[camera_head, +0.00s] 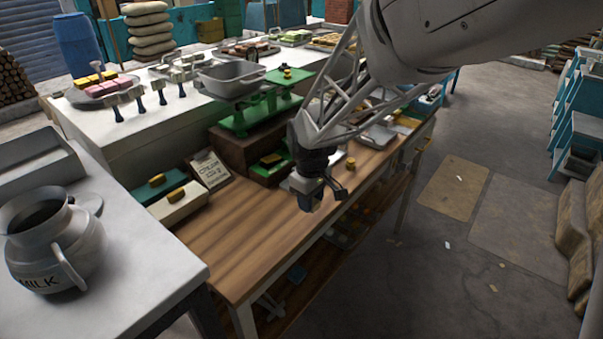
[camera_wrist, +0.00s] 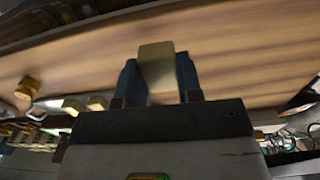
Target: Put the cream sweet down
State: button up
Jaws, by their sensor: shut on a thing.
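My gripper (camera_wrist: 158,85) is shut on the cream sweet (camera_wrist: 157,66), a pale cream-yellow block between its two dark fingers in the wrist view. In the head view my gripper (camera_head: 322,195) is over the wooden table (camera_head: 240,238), near its front edge on the right part. The sweet is hidden or too small to make out in the head view. The wrist view has the wooden surface behind the sweet. I cannot tell how high the sweet is above it.
A green balance scale (camera_head: 240,122) stands behind on a brown box. A small brass weight (camera_head: 350,163) is right of my gripper. A written card (camera_head: 208,168) and two boxes with yellow pieces stand at the table's back left. The milk can (camera_head: 55,240) is far left. The table's left part is clear.

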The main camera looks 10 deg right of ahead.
jog(key=w+a+r, duration=0.5)
jog(key=w+r, duration=0.5)
jog(key=r, duration=0.1)
send_near(231, 83)
jog(key=w, duration=0.1)
jog(key=w+f, duration=0.1)
jog(key=w, duration=0.3)
jog(key=shift+w+a+f, duration=0.15)
jog(key=shift+a+f, duration=0.15)
jog(key=shift+f, duration=0.05)
jog(key=shift+f, duration=3.15)
jog(key=shift+f, duration=1.85)
jog(key=shift+f, duration=0.15)
